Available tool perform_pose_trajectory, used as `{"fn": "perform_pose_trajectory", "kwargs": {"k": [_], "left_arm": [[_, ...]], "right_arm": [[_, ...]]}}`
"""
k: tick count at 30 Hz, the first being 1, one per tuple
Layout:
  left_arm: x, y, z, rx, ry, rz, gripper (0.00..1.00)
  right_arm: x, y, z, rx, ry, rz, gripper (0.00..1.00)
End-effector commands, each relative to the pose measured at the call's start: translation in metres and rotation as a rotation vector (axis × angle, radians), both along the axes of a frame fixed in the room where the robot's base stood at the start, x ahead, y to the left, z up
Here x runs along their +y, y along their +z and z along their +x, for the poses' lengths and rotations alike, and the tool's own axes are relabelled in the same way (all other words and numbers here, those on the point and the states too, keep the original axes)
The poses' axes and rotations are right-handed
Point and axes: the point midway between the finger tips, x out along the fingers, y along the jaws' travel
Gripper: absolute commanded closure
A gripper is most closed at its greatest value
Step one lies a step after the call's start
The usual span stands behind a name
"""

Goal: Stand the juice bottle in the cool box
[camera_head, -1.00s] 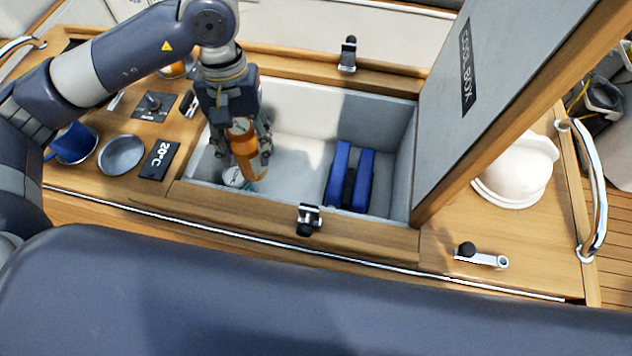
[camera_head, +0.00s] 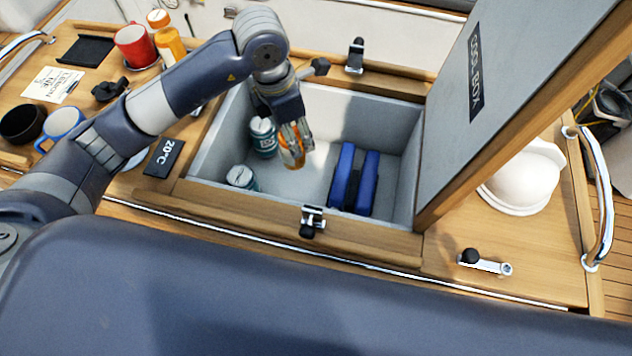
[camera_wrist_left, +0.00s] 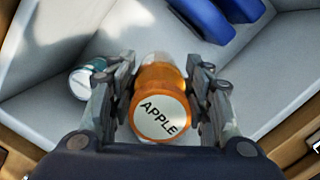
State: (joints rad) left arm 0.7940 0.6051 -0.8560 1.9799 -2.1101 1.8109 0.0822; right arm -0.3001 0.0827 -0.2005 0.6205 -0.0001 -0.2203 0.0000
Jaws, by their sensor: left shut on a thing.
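The juice bottle (camera_head: 291,150) is orange, and my left gripper (camera_head: 292,143) is shut on it inside the cool box (camera_head: 240,212). In the left wrist view the bottle (camera_wrist_left: 160,105) sits between both fingers, its round lid reading "APPLE" toward the camera. The bottle looks roughly upright; I cannot tell whether its base touches the box floor. The cool box lid (camera_head: 510,90) stands open on the right. My right gripper is not in view.
Two teal and white cans (camera_head: 263,138) (camera_head: 241,178) stand in the box's left part. Blue ice packs (camera_head: 353,180) stand right of the bottle, with bare floor between. A latch (camera_head: 312,220) sits on the front rim. Mugs (camera_head: 135,46) and another orange bottle (camera_head: 170,45) stand left.

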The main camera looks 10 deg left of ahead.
Motion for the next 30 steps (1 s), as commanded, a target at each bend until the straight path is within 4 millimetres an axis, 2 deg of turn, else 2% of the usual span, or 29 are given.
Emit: {"fn": "perform_pose_trajectory", "kwargs": {"k": [5,15,20,27,30], "left_arm": [[-0.002,-0.004,0.003,0.002,0.117,-0.002,0.87],[-0.002,-0.058,0.003,0.004,0.135,-0.001,0.87],[-0.002,-0.069,0.003,0.002,0.132,0.0,0.87],[-0.002,-0.1,0.003,0.003,0.132,0.0,0.87],[-0.003,-0.102,0.004,-0.001,0.132,-0.001,0.87]], "right_arm": [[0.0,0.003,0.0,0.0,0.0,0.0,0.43],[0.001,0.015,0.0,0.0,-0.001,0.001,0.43],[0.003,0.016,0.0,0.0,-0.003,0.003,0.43],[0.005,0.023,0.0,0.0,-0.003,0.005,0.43],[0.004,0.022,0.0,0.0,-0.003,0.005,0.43]]}}
